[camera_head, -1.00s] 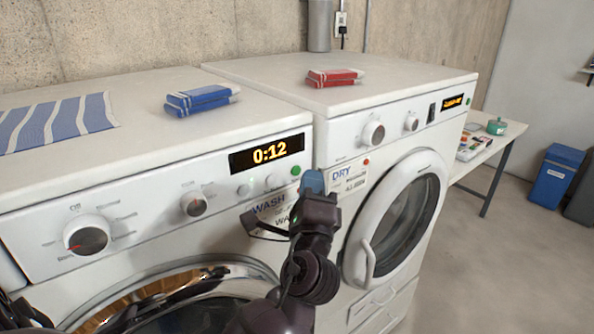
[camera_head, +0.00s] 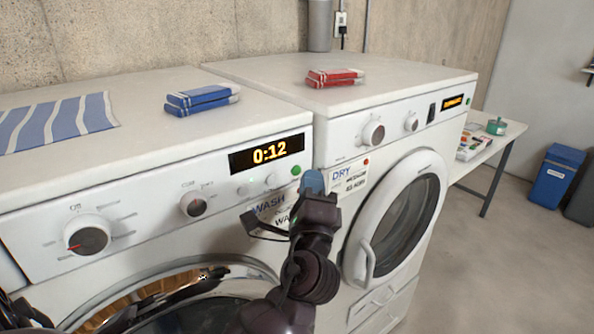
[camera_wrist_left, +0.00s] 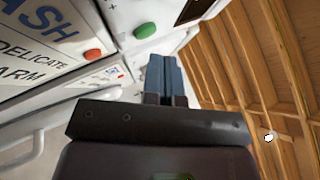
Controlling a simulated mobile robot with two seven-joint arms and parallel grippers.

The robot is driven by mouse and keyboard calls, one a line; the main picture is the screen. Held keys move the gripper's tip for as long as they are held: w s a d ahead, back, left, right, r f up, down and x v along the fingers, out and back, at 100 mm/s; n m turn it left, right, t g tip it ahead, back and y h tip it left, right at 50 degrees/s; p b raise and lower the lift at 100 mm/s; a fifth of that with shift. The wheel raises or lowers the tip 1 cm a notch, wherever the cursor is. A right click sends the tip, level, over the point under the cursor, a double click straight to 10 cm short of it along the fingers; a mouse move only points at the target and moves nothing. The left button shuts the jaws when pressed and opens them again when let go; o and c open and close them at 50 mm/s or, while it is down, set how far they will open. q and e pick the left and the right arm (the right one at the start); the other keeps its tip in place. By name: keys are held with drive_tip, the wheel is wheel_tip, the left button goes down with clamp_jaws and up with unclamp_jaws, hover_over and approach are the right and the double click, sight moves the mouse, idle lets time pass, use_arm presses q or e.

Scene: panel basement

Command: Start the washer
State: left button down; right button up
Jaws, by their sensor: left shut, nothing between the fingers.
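The washer (camera_head: 130,182) is the white machine on the left, with a round door at the bottom and a display (camera_head: 267,153) reading 0:12. Its panel has a large dial (camera_head: 87,236), a smaller knob (camera_head: 193,204), two small pale buttons and a green button (camera_head: 296,170). My left gripper (camera_head: 312,181) is shut and empty, its blue fingertips just right of and below the green button, apart from it in the picture. My right gripper is out of view.
The dryer (camera_head: 345,100) stands close against the washer's right side, its round door (camera_head: 404,215) shut. Open floor (camera_head: 510,260) is at right.

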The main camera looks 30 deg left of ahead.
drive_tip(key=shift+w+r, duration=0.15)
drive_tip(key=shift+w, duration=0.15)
use_arm(q)
drive_tip(key=shift+w+a, duration=0.1)
drive_tip(key=shift+a, duration=0.3)
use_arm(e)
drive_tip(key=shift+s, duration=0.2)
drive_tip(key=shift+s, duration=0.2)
